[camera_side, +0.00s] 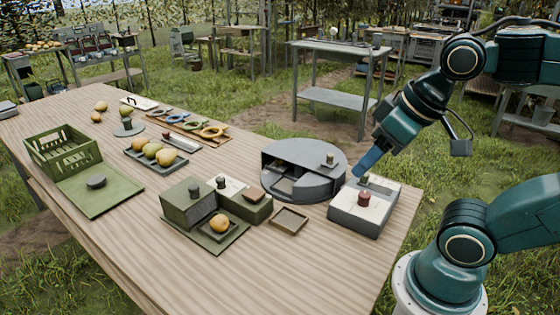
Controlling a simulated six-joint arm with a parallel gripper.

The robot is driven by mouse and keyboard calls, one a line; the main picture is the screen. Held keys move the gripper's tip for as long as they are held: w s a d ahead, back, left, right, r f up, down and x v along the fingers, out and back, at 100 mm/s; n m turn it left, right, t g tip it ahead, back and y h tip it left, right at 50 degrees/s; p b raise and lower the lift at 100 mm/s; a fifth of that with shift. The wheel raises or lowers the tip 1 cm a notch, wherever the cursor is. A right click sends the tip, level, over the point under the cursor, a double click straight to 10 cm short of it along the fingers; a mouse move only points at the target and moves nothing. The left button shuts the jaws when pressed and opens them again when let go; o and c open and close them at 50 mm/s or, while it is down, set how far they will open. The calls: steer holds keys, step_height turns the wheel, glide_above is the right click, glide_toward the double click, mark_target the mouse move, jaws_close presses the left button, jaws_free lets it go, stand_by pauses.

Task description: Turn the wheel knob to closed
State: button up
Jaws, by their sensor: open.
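A round grey drum (278,187) stands near the right end of the table, with a dark opening in its front left side. A small dark knob (329,158) stands on a pale plate on its top, at the right; this looks like the wheel knob. My gripper (362,170) hangs right of the drum, above the back of a grey box, pointing down and left. Its blue finger is close to a small dark knob (363,180) on that box; I cannot tell whether they touch. The jaws are open, with nothing seen between them.
The grey box (352,219) also carries a red knob (364,199). A small brown tray (289,220) lies left of it. Green boxes (188,204) with a pear (219,223), a pear tray (172,165) and a green crate (62,150) stand farther left. The front table area is clear.

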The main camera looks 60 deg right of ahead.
steer(key=m, duration=0.1)
steer(key=m+g, duration=0.6)
steer(key=m, duration=2.9)
glide_above(365, 194)
step_height(365, 194, down, 12)
steer(key=shift+r, duration=0.2)
steer(key=shift+f, duration=6.85)
